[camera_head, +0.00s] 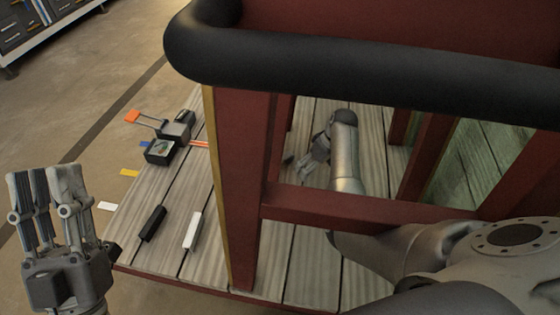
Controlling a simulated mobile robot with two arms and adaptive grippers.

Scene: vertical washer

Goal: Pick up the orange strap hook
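The bar leads to a black and grey device (172,138). I cannot tell for sure whether this piece is the orange strap hook. My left gripper (48,172) is at the lower left, off the platform, with fingers straight up, apart and empty. My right gripper (298,163) is seen through the red frame, small and partly hidden by its own arm.
A red frame (240,190) with a thick black padded rail (380,62) stands on the plank platform (285,290). A black bar (153,223) and a white bar (193,231) lie on the planks. Coloured tabs (129,173) line the left edge. Open floor lies left.

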